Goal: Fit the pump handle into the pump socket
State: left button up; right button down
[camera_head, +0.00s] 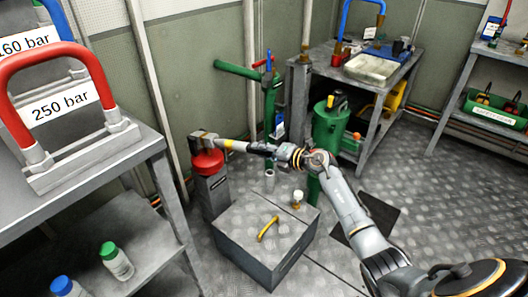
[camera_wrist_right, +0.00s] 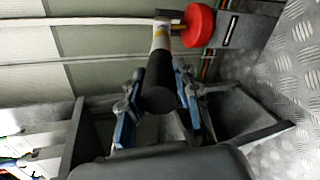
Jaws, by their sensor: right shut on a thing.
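The pump (camera_head: 210,185) is a grey body with a red cap (camera_head: 207,162) beside the left table. The pump socket (camera_head: 203,139) is the grey fitting above the cap. My right gripper (camera_head: 289,154) is shut on the pump handle (camera_head: 245,147), a bar with a dark grip and a yellow band. The handle lies nearly level, its far end pointing left at the socket. In the right wrist view the blue fingers (camera_wrist_right: 158,95) flank the black grip (camera_wrist_right: 158,80), and the red cap shows beyond. Whether the tip is inside the socket or just touching, I cannot tell. My left gripper is out of view.
A grey box (camera_head: 262,243) with a yellow handle (camera_head: 268,228) stands on the floor below my right arm. The left table (camera_head: 140,165) holds a red "250 bar" handle (camera_head: 55,60). Green pipes (camera_head: 270,105) and a green vessel (camera_head: 331,127) stand behind the arm.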

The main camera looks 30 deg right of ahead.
jog(key=shift+r, duration=0.1)
jog(key=c, duration=0.9)
grip_release()
jog(key=shift+s, duration=0.1)
jog(key=v, duration=1.1)
jog(key=shift+s+d, duration=0.2)
jog(key=shift+s, duration=0.15)
jog(key=shift+r, duration=0.1)
